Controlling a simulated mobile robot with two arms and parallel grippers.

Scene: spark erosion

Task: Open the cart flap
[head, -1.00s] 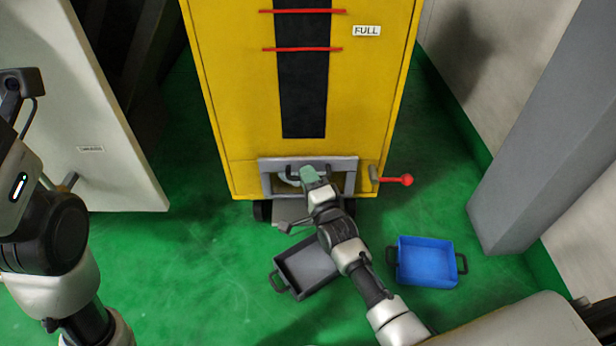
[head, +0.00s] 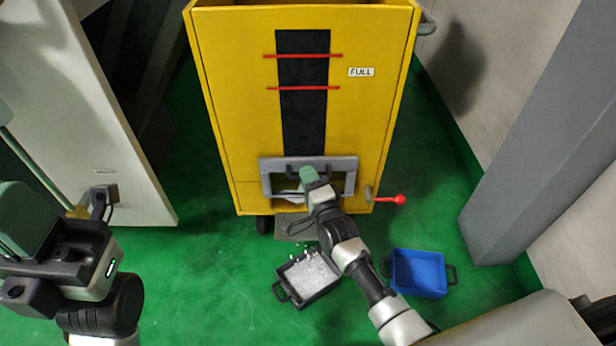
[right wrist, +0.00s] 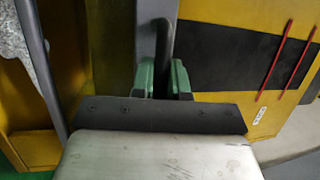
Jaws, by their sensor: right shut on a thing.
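The yellow cart (head: 230,110) stands ahead with a grey flap frame (head: 268,164) across its low opening. My right gripper (head: 308,176) is at the middle of this frame, shut on its dark grey bar. In the right wrist view the green fingers (right wrist: 162,80) lie on both sides of the bar (right wrist: 162,45). Pale grey material shows in the opening behind the gripper. A red-knobbed lever (head: 390,199) sticks out to the right of the flap. My left gripper (head: 22,225) is at the left edge, away from the cart; its jaws are unclear.
A dark tray (head: 283,291) heaped with pale granules lies on the green floor before the cart, with some bits spilled beside it. A blue tray (head: 420,252) lies to its right. A white panel (head: 120,150) stands left and a grey pillar (head: 510,190) right.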

